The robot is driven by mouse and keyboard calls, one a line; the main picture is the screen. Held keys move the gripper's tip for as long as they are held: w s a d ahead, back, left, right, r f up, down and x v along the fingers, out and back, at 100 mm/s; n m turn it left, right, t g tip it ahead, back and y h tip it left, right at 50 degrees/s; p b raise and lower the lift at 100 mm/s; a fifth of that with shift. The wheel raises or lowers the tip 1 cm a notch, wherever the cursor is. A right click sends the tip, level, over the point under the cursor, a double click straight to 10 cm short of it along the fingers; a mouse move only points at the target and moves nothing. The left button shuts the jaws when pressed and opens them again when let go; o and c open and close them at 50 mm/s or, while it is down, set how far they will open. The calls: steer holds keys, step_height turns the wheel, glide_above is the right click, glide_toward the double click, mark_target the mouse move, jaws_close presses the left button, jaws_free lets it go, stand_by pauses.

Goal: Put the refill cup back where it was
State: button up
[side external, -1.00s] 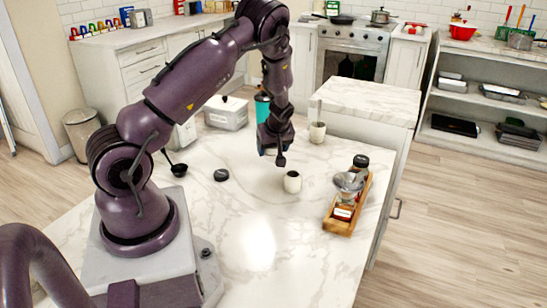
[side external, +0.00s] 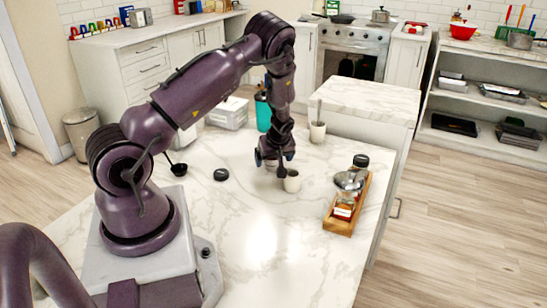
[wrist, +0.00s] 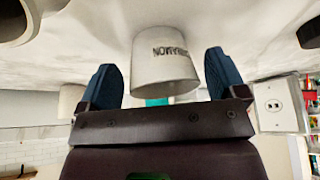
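A white cup with dark lettering (wrist: 163,65) stands between the spread blue fingers of my gripper (wrist: 163,75) in the wrist view, which is upside down. Gaps show on both sides of the cup, so my gripper is open around it. The lettering is too small to read surely, so I cannot confirm it is the refill cup. In the side view my gripper (side external: 274,158) is low over the counter and hides most of this cup (side external: 270,166). A second pale cup (side external: 292,182) stands upright close by, at the gripper's right.
A pale cup with a stick (side external: 317,132) and a teal bottle (side external: 263,113) stand behind. A wooden tray with jars (side external: 341,216) lies right. A black lid (side external: 221,174), black scoop (side external: 179,169) and white box (side external: 228,113) lie left. The front counter (side external: 290,250) is clear.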

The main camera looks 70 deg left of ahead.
steer(key=s+d+r+m+t+h, duration=0.15)
steer(key=d+r+m, duration=0.25)
steer(key=d+r, duration=0.75)
steer(key=d+r+m+t+h, duration=0.25)
steer(key=d+r, duration=0.65)
steer(key=r, duration=0.5)
steer(key=s+d+r+m, duration=0.4)
steer(key=s+d+m, duration=0.1)
steer(key=s+d, duration=0.1)
steer(key=s+d+r+m+t+h, duration=0.1)
steer(key=s+d+r+m, duration=0.3)
steer(key=s+d+m, duration=0.1)
steer(key=shift+s+d+m+t, duration=0.35)
steer(key=shift+s+m, duration=0.4)
steer(key=shift+s, duration=0.25)
